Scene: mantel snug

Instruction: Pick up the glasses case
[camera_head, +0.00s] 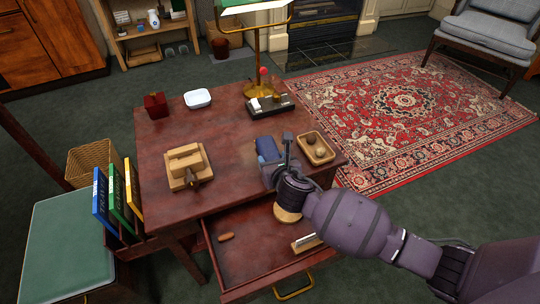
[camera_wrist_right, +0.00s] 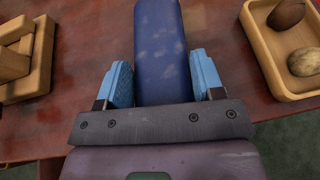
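The glasses case is a long dark blue case with worn pale patches (camera_wrist_right: 160,45). In the head view it lies on the red-brown desk (camera_head: 225,130) near the front edge (camera_head: 267,148), partly hidden by my right gripper (camera_head: 276,170). In the right wrist view the case runs lengthwise between the two light blue fingers of my right gripper (camera_wrist_right: 162,82). The fingers stand apart, one on each side of it, very close to its sides; firm contact does not show. My left gripper is not in view.
A wooden tray with round brown objects (camera_head: 328,154) stands just right of the case. A wooden stand (camera_head: 184,160), a red box (camera_head: 156,104), a white dish (camera_head: 198,98) and a brass lamp (camera_head: 260,85) share the desk. The front drawer (camera_head: 250,250) is open below my right arm.

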